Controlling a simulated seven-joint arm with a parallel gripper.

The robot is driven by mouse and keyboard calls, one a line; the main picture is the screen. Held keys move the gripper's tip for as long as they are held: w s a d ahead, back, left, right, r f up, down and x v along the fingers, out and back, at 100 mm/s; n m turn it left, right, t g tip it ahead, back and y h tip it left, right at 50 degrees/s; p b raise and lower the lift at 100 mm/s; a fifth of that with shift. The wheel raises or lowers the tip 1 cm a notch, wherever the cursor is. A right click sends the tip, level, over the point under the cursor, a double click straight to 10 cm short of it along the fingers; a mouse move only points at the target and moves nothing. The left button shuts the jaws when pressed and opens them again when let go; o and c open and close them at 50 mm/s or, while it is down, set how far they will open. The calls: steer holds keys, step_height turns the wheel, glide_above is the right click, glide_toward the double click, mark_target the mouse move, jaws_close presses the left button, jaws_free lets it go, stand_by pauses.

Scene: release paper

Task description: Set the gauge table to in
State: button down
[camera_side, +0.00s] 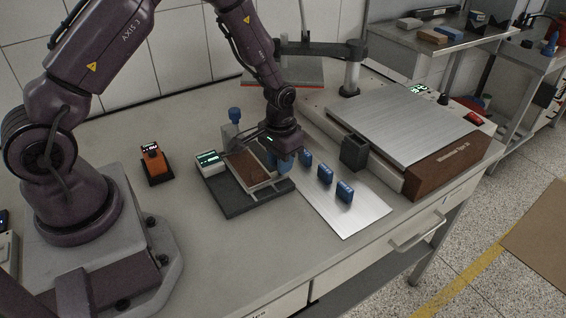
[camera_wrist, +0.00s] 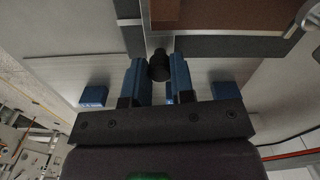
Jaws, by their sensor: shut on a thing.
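The gauge table, a brown-topped plate with a pale rim (camera_side: 243,167), sits on a dark base (camera_side: 262,199) in the side view. A pale unit with a lit display (camera_side: 209,160) stands at its left end. My gripper (camera_side: 280,168) is down at the right end of the plate, its blue fingers pointing down. In the wrist view my gripper (camera_wrist: 157,80) has a black knob (camera_wrist: 159,64) between its two blue fingers and is shut on it. The knob lies beside the brown-edged plate. My gripper hides the knob in the side view.
Several blue blocks, one of them at the front (camera_side: 345,191), stand on a pale sheet (camera_side: 343,218) just right of my gripper. An orange device (camera_side: 154,164) stands left.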

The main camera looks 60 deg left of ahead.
steer(key=c, duration=1)
jaws_free()
steer(key=shift+a, duration=0.4)
steer(key=shift+o, duration=0.2)
steer(key=shift+d, duration=0.1)
step_height(320, 180, up, 13)
steer(key=s+d+r+m+t, duration=0.1)
steer(key=s+d+r+t, duration=0.1)
steer(key=s+r, duration=0.7)
steer(key=s+d+r+t, duration=0.3)
steer(key=s+r, duration=0.5)
steer(key=s, duration=0.2)
steer(key=shift+d+r+m+t, duration=0.3)
steer(key=shift+r+m, duration=0.05)
steer(key=shift+m, duration=0.05)
